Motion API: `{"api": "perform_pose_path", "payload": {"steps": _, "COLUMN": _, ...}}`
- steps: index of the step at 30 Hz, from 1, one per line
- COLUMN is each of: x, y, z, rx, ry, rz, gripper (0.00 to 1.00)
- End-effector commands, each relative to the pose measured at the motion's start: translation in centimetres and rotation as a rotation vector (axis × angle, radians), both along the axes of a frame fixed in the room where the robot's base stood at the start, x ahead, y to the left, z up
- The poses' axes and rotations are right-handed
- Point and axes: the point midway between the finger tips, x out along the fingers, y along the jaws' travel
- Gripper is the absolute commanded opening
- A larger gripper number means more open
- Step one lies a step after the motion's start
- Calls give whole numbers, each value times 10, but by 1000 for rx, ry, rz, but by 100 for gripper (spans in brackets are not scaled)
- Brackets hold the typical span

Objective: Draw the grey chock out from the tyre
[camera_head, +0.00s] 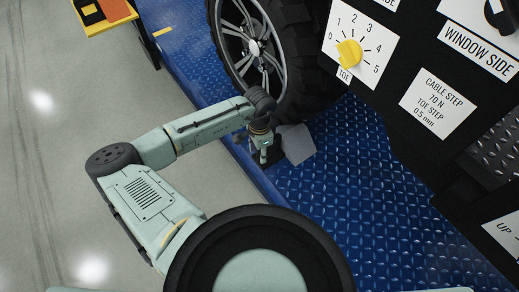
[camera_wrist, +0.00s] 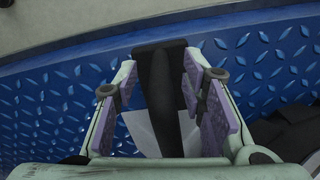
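The grey chock (camera_head: 297,144) lies on the blue tread plate against the lower side of the tyre (camera_head: 308,75). Part of it is behind my gripper (camera_head: 264,153), which points down at its near-left end. In the wrist view, a black bar with a wider end (camera_wrist: 160,85) runs between my two fingers (camera_wrist: 158,88). Grey faces of the chock (camera_wrist: 139,130) show on both sides of the bar, lower between the fingers. The fingers, with purple pads, stand apart, one on each side of the bar. Gaps show beside the bar; contact at its wider end is unclear.
The blue plate (camera_head: 350,195) has a raised edge along its left side, with grey floor (camera_head: 60,150) beyond. A black panel with a yellow knob (camera_head: 349,53) and white labels stands at the right. A yellow-orange stand (camera_head: 105,18) is at the top left.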

Motion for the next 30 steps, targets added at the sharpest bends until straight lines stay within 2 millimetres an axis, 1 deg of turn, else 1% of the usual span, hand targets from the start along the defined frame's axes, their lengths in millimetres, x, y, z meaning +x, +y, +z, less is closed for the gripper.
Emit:
{"api": "perform_pose_path", "payload": {"steps": 1, "x": 0, "y": 0, "z": 0, "rx": 0, "ry": 0, "rz": 0, "gripper": 32}}
{"api": "perform_pose_path", "payload": {"steps": 2, "x": 0, "y": 0, "z": 0, "rx": 0, "ry": 0, "rz": 0, "gripper": 30}}
{"api": "perform_pose_path", "payload": {"steps": 15, "x": 0, "y": 0, "z": 0, "rx": 0, "ry": 0, "rz": 0, "gripper": 1}}
{"api": "perform_pose_path", "payload": {"steps": 30, "x": 0, "y": 0, "z": 0, "rx": 1, "ry": 0, "rz": 0, "gripper": 0}}
